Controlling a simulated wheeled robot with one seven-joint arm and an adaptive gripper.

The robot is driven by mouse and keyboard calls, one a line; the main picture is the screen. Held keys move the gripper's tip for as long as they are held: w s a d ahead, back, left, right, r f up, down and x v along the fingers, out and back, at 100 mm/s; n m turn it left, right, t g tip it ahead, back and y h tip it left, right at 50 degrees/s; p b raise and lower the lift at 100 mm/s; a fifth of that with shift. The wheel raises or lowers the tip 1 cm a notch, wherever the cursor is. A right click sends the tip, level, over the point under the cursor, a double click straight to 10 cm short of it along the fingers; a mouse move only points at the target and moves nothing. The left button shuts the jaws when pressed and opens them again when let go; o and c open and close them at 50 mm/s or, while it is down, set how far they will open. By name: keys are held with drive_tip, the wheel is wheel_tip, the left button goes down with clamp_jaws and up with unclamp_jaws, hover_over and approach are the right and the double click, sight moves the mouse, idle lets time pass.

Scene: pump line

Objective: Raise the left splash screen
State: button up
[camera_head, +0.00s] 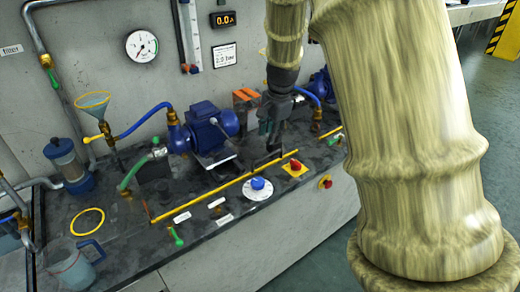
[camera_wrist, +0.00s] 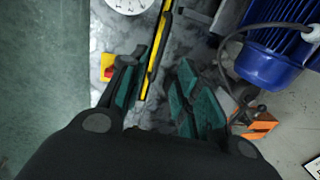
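A long yellow bar (camera_head: 215,187) runs along the front of the dark bench, low over its top. It looks like the edge of the left splash screen; any clear panel on it is hard to make out. My gripper (camera_head: 268,143) points down near the bar's right end, in front of the blue pump. In the wrist view my gripper (camera_wrist: 158,68) is open, with dark green pads apart. The yellow bar (camera_wrist: 154,60) shows between the two fingers, closer to the left one. I cannot tell how far below the fingertips it is.
A blue pump motor (camera_head: 212,122) stands behind the bar. A blue knob (camera_head: 258,184) and a red knob on a yellow plate (camera_head: 295,166) sit in front. Orange blocks (camera_head: 245,95) are behind my gripper. A jug (camera_head: 72,265) stands at the left.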

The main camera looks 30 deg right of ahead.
sight(264, 157)
drive_tip(key=f, duration=0.3)
drive_tip(key=w+f, duration=0.1)
drive_tip(key=f, duration=0.2)
drive_tip(key=w+f, duration=0.1)
drive_tip(key=f, duration=0.3)
drive_tip(key=shift+a, duration=0.4)
clamp_jaws()
